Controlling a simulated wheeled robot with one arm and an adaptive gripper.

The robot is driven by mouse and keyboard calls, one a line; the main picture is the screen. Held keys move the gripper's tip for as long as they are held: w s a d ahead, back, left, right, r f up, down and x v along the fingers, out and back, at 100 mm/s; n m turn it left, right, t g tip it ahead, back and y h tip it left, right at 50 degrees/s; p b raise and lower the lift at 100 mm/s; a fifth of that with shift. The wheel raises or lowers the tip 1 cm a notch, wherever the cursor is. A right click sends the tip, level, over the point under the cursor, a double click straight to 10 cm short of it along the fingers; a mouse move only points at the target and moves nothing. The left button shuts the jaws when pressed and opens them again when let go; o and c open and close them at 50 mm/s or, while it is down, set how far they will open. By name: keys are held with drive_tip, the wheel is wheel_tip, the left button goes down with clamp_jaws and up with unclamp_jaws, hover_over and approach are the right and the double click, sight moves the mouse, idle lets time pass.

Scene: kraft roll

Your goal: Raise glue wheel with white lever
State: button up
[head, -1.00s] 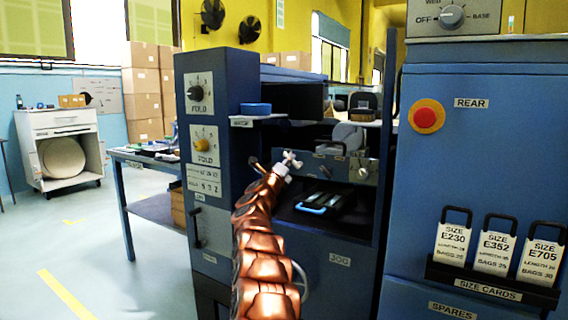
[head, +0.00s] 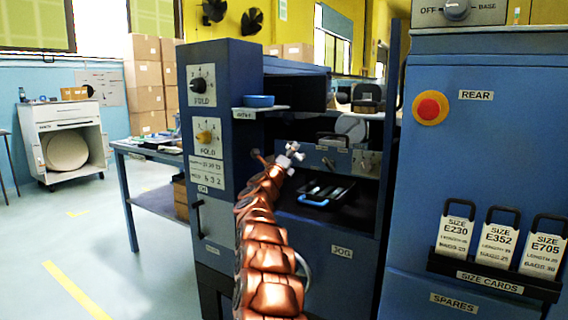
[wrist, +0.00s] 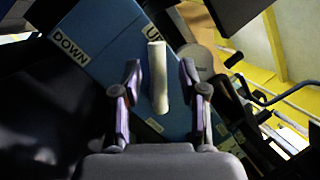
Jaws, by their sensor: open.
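The white lever (wrist: 157,78) stands out from a blue panel (wrist: 98,38) in the wrist view, between a DOWN label at left and an UP label near its top. My gripper (wrist: 160,72) is open, with one finger on each side of the lever and visible gaps on both sides. In the head view my gripper (head: 291,155) is at the left part of the machine's inner panel, and the white lever cannot be made out there. A pale round disc (head: 352,127), perhaps the glue wheel, shows above that panel.
A dark tray (head: 318,194) lies in the machine opening below my gripper. The blue FOLD column (head: 222,135) stands left, with a small blue dish (head: 257,101) on a ledge. A red button (head: 430,108) and size cards (head: 497,247) are on the right cabinet.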

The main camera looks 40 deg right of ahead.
drive_tip(key=v, duration=1.1)
drive_tip(key=shift+a+f, duration=0.15)
drive_tip(key=shift+a, duration=0.2)
drive_tip(key=shift+s, duration=0.1)
idle(0.6)
